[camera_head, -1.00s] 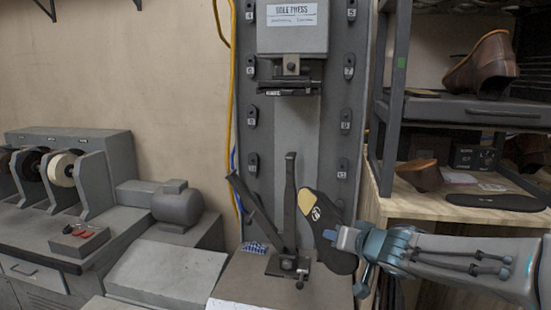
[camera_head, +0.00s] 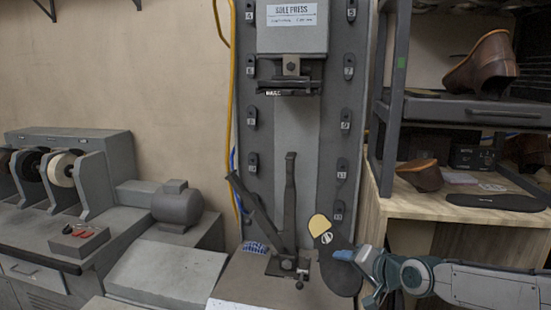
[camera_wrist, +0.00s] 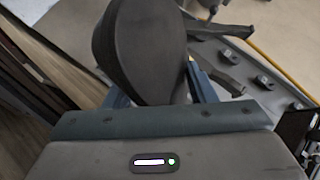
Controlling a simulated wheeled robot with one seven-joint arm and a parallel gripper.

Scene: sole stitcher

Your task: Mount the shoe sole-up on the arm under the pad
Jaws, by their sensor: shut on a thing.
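The shoe (camera_head: 334,262) shows its dark sole with a tan patch at the upper end in the head view. It hangs steeply tilted, patch end up. My gripper (camera_head: 357,277) is shut on it from the right. In the wrist view the dark shoe (camera_wrist: 140,45) stands between my fingers (camera_wrist: 163,92), hiding much beyond it. The press's upright dark arm (camera_head: 290,200) stands left of the shoe, with a slanted bar (camera_head: 255,213) beside it. The pad (camera_head: 289,87) is well above the arm, under the press head. The shoe is right of the arm and appears apart from it.
The press column (camera_head: 325,130) stands behind the arm, with numbered dark pegs down both sides. A wooden bench (camera_head: 400,208) and a shelf (camera_head: 440,108) with brown shoes are at the right. A grinder bench (camera_head: 70,240) is at the left. Space between pad and arm is clear.

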